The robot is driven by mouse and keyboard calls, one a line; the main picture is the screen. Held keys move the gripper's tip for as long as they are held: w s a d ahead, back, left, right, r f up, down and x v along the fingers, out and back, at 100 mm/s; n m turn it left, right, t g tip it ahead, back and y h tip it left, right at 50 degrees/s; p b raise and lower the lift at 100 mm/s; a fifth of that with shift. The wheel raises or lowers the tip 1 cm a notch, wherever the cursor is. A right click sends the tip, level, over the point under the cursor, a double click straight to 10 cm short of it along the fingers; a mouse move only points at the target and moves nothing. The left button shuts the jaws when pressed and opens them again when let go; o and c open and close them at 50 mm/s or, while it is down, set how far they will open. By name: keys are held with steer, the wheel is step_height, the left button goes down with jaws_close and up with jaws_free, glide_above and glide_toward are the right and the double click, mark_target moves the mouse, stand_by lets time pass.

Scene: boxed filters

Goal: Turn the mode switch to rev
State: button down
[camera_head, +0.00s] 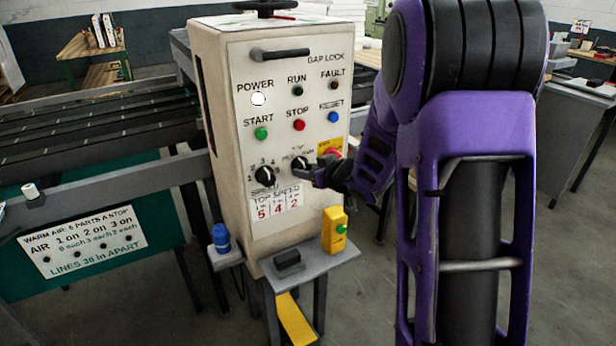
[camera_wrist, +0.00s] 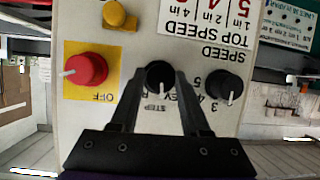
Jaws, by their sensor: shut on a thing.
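The mode switch is a black round knob (camera_head: 299,163) on the lower right of the cream control panel. In the wrist view, which is upside down, the knob (camera_wrist: 159,74) sits between the fingertips of my gripper (camera_wrist: 160,81). The fingers are shut on it, one on each side. In the head view my gripper (camera_head: 316,175) reaches the knob from the right. The labels STEP and part of REV show between the fingers; the fingers hide other lettering. A pale pointer mark shows on the knob, but its exact setting is hard to read.
The black speed knob (camera_wrist: 224,87) is close beside one finger. The red stop knob (camera_wrist: 86,69) on a yellow plate marked OFF is on the other side. Below the panel, a grey shelf (camera_head: 325,262) holds a yellow box (camera_head: 334,231) with a green button.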

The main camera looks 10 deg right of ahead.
steer(key=shift+a+n+t+h+b, duration=0.2)
steer(key=shift+n+t+h+b, duration=0.3)
steer(key=shift+n+h+b, duration=1.45)
steer(key=shift+n+y+b, duration=0.35)
steer(key=shift+b, duration=0.25)
steer(key=shift+c, duration=1.9)
jaws_free()
steer(key=shift+s, duration=0.1)
